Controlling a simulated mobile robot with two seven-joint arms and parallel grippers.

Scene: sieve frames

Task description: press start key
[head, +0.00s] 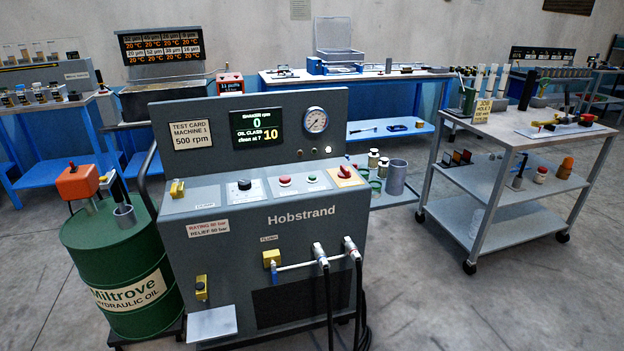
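The grey Hobstrand test machine (300,245) stands in the middle of the head view. Its sloped panel carries a black knob (244,185), a red button (285,181), a small green button (312,178) and a red rotary switch (345,172) on a yellow plate. The labels by the buttons are too small to read, so I cannot tell for sure which is the start key. The display (257,128) shows "0" and "OIL CLASS clean at 7 10". Neither of my grippers is in view.
A green Miltrove oil drum (115,270) stands left of the machine. Black hoses (328,290) hang at its front right. A grey trolley (515,150) with tools stands to the right. Blue benches line the wall. The floor at front right is clear.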

